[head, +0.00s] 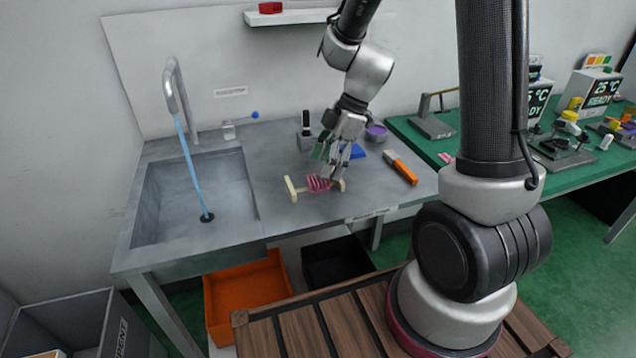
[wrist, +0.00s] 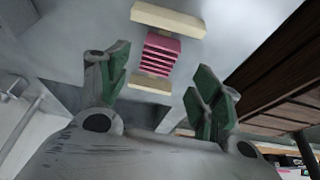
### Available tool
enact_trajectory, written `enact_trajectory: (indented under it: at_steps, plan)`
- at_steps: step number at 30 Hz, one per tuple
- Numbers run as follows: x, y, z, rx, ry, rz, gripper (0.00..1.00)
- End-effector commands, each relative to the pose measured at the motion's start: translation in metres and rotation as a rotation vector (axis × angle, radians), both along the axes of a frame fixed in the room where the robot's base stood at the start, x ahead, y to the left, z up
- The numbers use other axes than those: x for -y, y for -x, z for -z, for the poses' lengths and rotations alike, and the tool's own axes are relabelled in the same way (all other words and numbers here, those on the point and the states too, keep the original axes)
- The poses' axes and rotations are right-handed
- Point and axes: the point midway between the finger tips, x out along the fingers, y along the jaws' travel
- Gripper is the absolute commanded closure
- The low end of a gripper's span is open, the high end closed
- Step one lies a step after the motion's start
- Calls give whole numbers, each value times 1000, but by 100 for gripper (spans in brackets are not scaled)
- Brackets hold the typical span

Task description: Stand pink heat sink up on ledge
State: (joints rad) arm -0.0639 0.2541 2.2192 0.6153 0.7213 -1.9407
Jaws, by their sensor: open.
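The pink heat sink (head: 318,184) is a finned block lying on the grey counter between two cream bars (head: 291,189). In the wrist view the heat sink (wrist: 162,54) shows its fins, with a cream bar (wrist: 168,19) at each end. My gripper (head: 333,156) is open and empty, pointing down just above and behind the heat sink. In the wrist view its green-padded fingers (wrist: 160,84) are spread apart, and the heat sink shows past their tips, not between them. A white wall shelf (head: 300,18) is the ledge-like surface in view.
A red block (head: 270,8) sits on the shelf's left part. A sink with a faucet (head: 176,90) is at left. An orange-handled tool (head: 401,168), a purple-topped bowl (head: 377,132) and a blue item (head: 357,151) lie near my gripper. The counter between sink and cream bars is clear.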

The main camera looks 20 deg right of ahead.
Motion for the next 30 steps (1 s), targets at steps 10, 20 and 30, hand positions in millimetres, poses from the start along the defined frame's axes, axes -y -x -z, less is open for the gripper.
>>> enact_trajectory:
  at_steps: [10,20,30]
  plan:
    - [-16,-4,41,-1,1,0,35]
    - [-16,-4,42,0,1,0,55]
    - [-16,-4,42,0,1,0,88]
